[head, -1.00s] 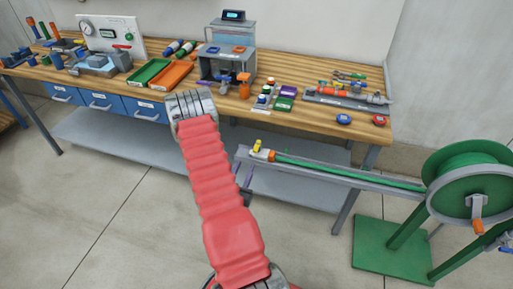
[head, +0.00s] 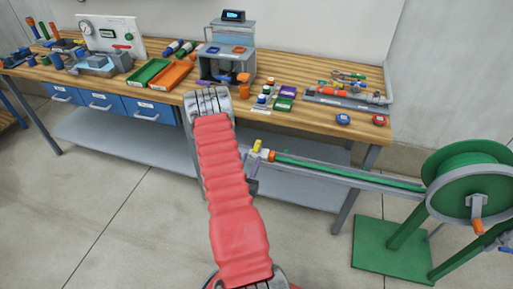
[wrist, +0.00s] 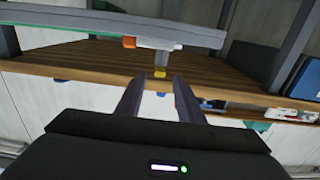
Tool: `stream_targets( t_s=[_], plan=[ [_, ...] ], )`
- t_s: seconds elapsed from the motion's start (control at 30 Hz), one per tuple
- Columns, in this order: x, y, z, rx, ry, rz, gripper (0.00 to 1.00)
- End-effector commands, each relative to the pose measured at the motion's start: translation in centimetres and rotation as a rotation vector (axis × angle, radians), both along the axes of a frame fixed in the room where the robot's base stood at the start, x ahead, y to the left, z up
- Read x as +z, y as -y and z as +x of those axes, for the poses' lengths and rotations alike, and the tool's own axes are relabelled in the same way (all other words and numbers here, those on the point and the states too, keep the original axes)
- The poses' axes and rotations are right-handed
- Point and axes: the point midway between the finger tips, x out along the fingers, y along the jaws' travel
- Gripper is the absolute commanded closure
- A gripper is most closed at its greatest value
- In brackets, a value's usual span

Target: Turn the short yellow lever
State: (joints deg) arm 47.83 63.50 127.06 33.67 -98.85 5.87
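The short yellow lever (head: 257,146) is by the orange fitting near the left end of the grey rail in the head view.
The grey rail (head: 345,176) with a green hose runs right to a green reel (head: 467,182) on a green stand. The wooden workbench (head: 310,123) behind it carries tools, trays and fittings. Bare floor lies in front.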

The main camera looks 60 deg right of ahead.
Motion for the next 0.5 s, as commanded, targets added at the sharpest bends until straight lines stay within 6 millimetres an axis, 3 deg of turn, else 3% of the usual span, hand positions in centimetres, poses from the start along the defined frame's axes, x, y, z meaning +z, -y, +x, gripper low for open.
stream_targets(
  t_s=[0.5],
  plan=[
    [0.0, 7.5, 1.2, -0.001, 0.001, 0.0, 0.66]
  ],
)
